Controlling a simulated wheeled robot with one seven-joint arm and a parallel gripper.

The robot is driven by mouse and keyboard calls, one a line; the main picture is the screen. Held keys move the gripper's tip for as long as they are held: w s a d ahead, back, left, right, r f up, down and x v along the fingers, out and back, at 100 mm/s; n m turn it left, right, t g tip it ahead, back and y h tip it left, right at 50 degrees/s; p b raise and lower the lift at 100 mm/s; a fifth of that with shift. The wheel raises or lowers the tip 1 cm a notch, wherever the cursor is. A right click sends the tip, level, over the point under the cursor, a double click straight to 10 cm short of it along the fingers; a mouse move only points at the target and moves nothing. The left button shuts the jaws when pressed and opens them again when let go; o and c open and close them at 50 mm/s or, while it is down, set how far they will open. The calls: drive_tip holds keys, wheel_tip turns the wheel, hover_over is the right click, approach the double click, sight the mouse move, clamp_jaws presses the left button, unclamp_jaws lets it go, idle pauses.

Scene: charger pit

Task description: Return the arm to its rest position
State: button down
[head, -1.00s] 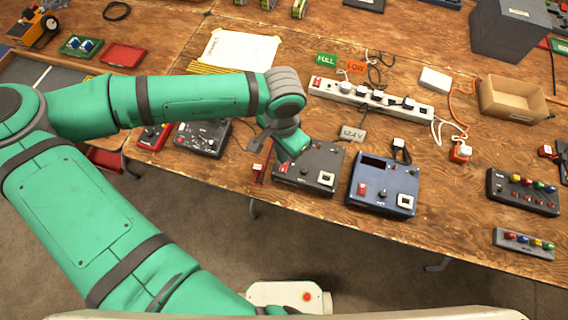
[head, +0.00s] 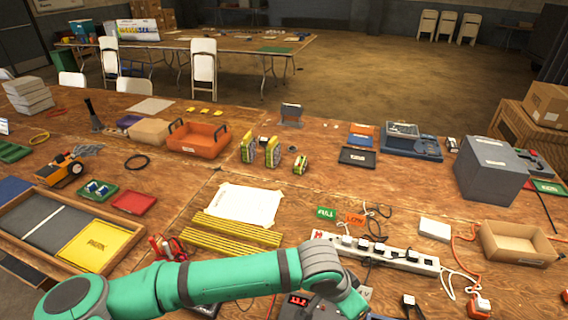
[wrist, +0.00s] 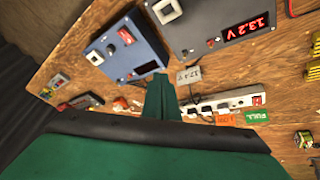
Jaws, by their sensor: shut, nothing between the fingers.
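My green arm reaches in from the lower left of the head view, bent at the wrist. My gripper (head: 352,303) points down at the bottom edge, over the chargers, its tips hard to make out there. In the wrist view the gripper (wrist: 159,88) is a narrow green shape, shut and empty, above the table and apparently touching nothing. A grey charger (wrist: 205,25) with a red 13.2 V display and a blue charger (wrist: 125,50) lie beyond it. In the head view the grey charger (head: 292,310) is partly hidden by my arm.
A white power strip (head: 400,257) with several plugs and cables lies right of my wrist. A cardboard box (head: 515,243) and a grey box (head: 490,170) stand at right. Yellow sticks (head: 235,232) and a paper sheet (head: 245,205) lie behind my arm. An orange bin (head: 198,140) stands farther back.

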drive_tip(key=d+r+m+t+h, duration=0.1)
drive_tip(key=d+r+t+h, duration=0.1)
drive_tip(key=d+r+h, duration=1.1)
drive_tip(key=w+d+r+n+t+h, duration=0.1)
drive_tip(key=w+d+r+n+t, duration=0.15)
drive_tip(key=r, duration=0.45)
drive_tip(key=w+d+r+n+t, duration=0.1)
drive_tip(key=d+r+n+t, duration=0.1)
drive_tip(key=r+t, duration=0.3)
drive_tip(key=s+a+f+n+t+y, duration=0.3)
drive_tip(key=a+f+n+t+y, duration=0.6)
drive_tip(key=a+f+n+y, duration=0.8)
drive_tip(key=s+a+f+m+g, duration=0.1)
drive_tip(key=s+a+f+m, duration=0.2)
drive_tip(key=s+a+f, duration=0.2)
drive_tip(key=s+a+f+m+g+y, duration=0.1)
drive_tip(key=s+a+f, duration=0.4)
drive_tip(key=s, duration=0.6)
drive_tip(key=s+a+f+m+g+y, duration=0.1)
drive_tip(key=s+a+f+m+g, duration=0.1)
drive_tip(key=s+a+f+m, duration=0.3)
drive_tip(key=s+a, duration=0.2)
drive_tip(key=s, duration=0.1)
drive_tip(key=shift+s+f, duration=0.25)
